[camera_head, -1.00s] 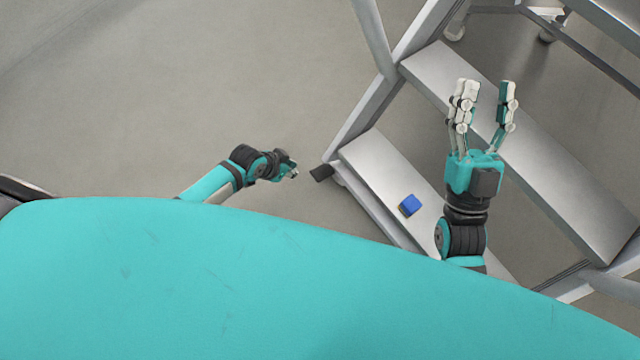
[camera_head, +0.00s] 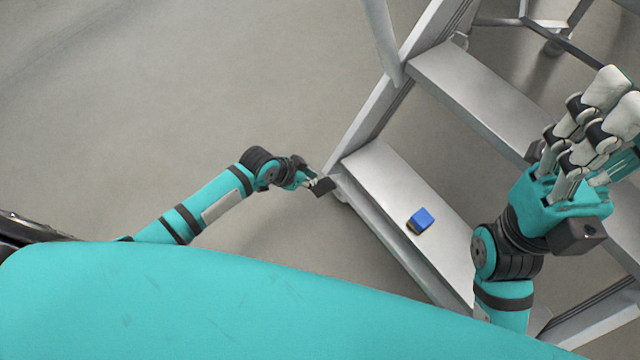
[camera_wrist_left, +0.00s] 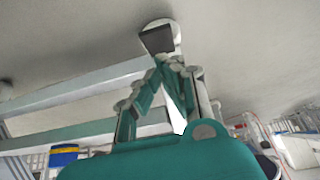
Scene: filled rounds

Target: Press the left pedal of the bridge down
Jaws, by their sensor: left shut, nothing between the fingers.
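The bridge is a grey metal stepped frame (camera_head: 378,115). Its left pedal (camera_head: 322,187), a small dark pad, juts out at the foot of the frame's left side. My left gripper (camera_head: 308,177) is beside the pedal in the head view, its fingertips close to it. In the left wrist view, a dark pad (camera_wrist_left: 157,39) with a pale rim appears just beyond the left fingertips (camera_wrist_left: 172,62), which are together and empty. I cannot tell whether they touch it. My right gripper (camera_head: 600,125) is raised over the steps at the right; its fingers overlap in view.
A small blue block (camera_head: 421,219) with a dark, yellowish side lies on the lowest step (camera_head: 375,170). A higher step (camera_head: 475,85) is behind it. The floor left of the frame is clear. My teal body covers the lower part of the head view.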

